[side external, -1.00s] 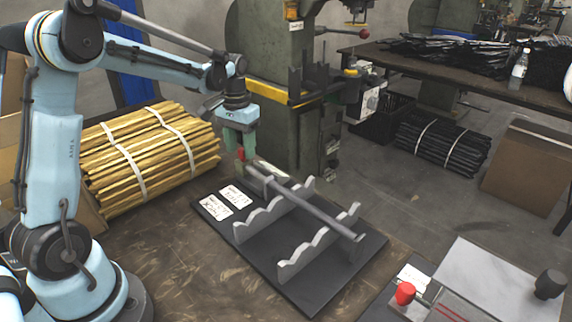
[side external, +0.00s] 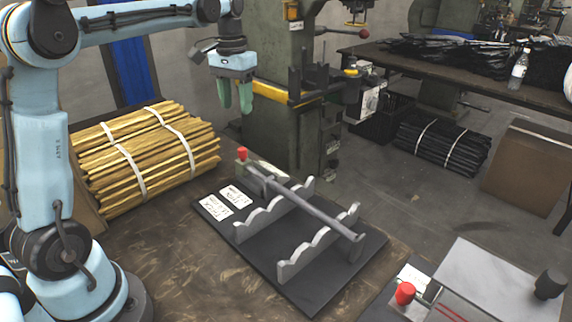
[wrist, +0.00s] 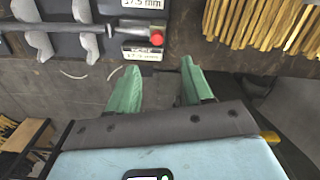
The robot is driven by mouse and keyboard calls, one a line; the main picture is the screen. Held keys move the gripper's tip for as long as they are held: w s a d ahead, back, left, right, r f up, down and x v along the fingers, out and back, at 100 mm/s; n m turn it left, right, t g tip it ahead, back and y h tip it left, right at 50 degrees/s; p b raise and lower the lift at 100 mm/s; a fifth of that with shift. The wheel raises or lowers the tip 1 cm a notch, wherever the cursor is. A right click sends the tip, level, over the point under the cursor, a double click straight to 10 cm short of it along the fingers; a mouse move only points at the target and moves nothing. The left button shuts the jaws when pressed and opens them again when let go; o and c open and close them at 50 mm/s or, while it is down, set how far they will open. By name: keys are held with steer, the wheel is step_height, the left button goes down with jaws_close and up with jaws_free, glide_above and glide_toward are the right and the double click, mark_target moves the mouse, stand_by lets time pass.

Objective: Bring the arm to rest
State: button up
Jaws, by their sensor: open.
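My gripper (side external: 235,97) is raised above the back of the table in the side external view, its green fingers pointing down. It is open with nothing between the fingers; they also show apart and empty in the wrist view (wrist: 160,82). The red end (wrist: 157,39) shows beyond my fingertips in the wrist view. My gripper is apart from the rod and racks.
A strapped bundle of yellow rods (side external: 150,160) lies left of the racks. A green press column (side external: 275,140) stands behind. A device with red (side external: 404,293) and black knobs is at the front right. White labels (side external: 215,205) lie on the base plate.

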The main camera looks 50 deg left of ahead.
stand_by(0.3)
steer(key=s+d+f+m+t, duration=0.1)
steer(key=s+d+f+t, duration=0.2)
steer(key=s+d, duration=0.3)
steer(key=s+d+f+m+t, duration=0.2)
steer(key=s+d+f+t, duration=0.2)
steer(key=d, duration=0.5)
steer(key=shift+s, duration=1.15)
